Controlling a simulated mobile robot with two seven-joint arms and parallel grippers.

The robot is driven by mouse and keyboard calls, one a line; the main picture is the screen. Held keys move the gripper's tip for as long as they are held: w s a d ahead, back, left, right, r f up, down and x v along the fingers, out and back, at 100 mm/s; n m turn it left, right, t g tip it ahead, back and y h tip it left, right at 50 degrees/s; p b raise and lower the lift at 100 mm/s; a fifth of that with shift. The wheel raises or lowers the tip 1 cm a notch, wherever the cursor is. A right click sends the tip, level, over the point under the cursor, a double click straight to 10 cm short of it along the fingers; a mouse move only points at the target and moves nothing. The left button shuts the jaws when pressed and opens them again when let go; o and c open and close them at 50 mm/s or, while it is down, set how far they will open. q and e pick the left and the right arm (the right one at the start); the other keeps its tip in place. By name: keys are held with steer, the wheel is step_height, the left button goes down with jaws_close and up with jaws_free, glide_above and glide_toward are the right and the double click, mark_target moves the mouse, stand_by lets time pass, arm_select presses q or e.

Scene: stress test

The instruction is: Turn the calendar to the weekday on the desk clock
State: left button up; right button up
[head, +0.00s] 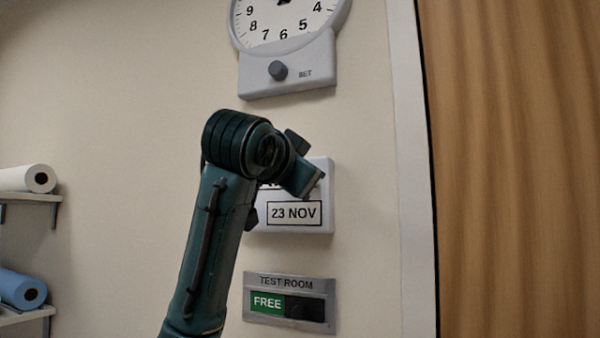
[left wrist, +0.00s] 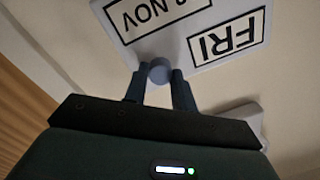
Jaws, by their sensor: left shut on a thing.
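The white calendar (head: 322,222) is on the wall, and its lower window reads 23 NOV in the head view. My left arm hides its upper window there. In the left wrist view the calendar (left wrist: 185,45) appears tilted and nearly upside down, with FRI in one window and part of the date in the other. My left gripper (left wrist: 158,88) is shut on a round blue-grey knob (left wrist: 158,71) at the calendar's edge. In the head view its fingertips cannot be made out. The desk clock is in neither view. My right gripper is out of view.
A round wall clock (head: 287,30) with a SET knob (head: 278,70) hangs above the calendar. A TEST ROOM sign (head: 290,283) showing FREE is below. Shelves with rolls (head: 38,179) are at the left. A wooden surface (head: 515,170) fills the right.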

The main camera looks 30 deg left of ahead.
arm_select(q)
steer(key=shift+f, duration=0.1)
steer(key=o, duration=1)
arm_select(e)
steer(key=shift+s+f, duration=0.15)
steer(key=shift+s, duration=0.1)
arm_select(q)
steer(key=s+d+b, duration=0.1)
steer(key=s+b, duration=0.5)
steer(key=s, duration=0.7)
steer(key=shift+d+r, duration=0.25)
steer(key=shift+d, duration=0.15)
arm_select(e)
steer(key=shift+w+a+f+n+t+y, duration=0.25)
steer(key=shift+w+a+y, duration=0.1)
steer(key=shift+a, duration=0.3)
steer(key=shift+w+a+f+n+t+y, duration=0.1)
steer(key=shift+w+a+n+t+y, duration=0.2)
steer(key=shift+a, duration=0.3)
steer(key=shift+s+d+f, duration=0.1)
